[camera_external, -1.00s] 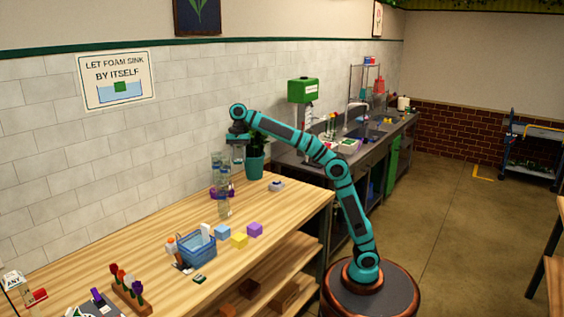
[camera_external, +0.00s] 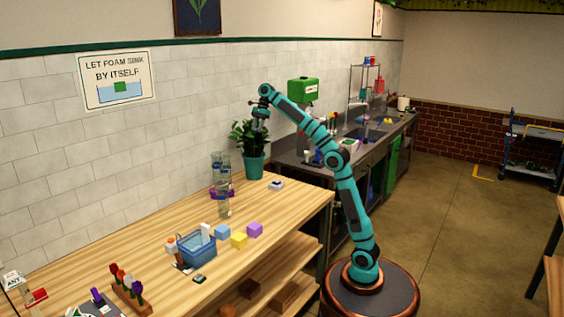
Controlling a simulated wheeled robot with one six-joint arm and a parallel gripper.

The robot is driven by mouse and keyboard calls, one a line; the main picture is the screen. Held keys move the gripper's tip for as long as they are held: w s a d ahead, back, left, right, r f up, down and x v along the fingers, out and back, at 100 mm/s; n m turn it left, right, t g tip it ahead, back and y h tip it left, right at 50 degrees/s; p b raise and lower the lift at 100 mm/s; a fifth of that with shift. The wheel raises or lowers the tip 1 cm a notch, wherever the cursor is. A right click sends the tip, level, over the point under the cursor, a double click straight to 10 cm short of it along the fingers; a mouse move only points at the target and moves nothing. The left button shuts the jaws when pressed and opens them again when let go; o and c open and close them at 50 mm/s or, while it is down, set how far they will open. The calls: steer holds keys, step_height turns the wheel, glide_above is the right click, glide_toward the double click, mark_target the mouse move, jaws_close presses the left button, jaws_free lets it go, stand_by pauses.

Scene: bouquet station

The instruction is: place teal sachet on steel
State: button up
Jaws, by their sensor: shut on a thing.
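My gripper (camera_external: 260,126) is raised in front of the green plant, left of the sink counter. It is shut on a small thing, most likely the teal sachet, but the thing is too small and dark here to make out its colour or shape. The steel counter (camera_external: 291,159) with the sink runs along the wall to the right of the wooden table. My gripper is above its near left end and apart from it.
A potted plant (camera_external: 254,166) stands at the table's far end, behind my gripper. Stacked glasses (camera_external: 222,185) and a blue basket (camera_external: 197,248) stand on the wooden table (camera_external: 288,205). A green dispenser (camera_external: 303,91) is on the wall.

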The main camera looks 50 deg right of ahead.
steer(key=s+d+m+t+h, duration=0.25)
steer(key=d+m, duration=0.85)
steer(key=d, duration=3.6)
steer(key=s+d+f+m, duration=0.1)
steer(key=s+d+f, duration=0.2)
steer(key=d+f, duration=0.45)
steer(key=s+d+f+m+t+h, duration=0.15)
steer(key=d+f, duration=0.25)
steer(key=d, duration=0.6)
steer(key=s+d+f+m, duration=0.1)
steer(key=s+d+f, duration=0.2)
steer(key=d+f, duration=0.45)
steer(key=shift+m+h, duration=0.3)
steer(key=shift+m, duration=0.55)
steer(key=s+d+f, duration=0.3)
steer(key=d+f, duration=0.2)
steer(key=s+d+f, duration=0.4)
steer(key=d+f, duration=0.1)
steer(key=f, duration=0.1)
steer(key=s+d+f, duration=0.3)
steer(key=d+f, duration=0.2)
steer(key=f, duration=0.1)
steer(key=shift+s+d, duration=0.2)
steer(key=shift+d, duration=0.1)
steer(key=shift+f, duration=2.15)
steer(key=shift+f, duration=0.1)
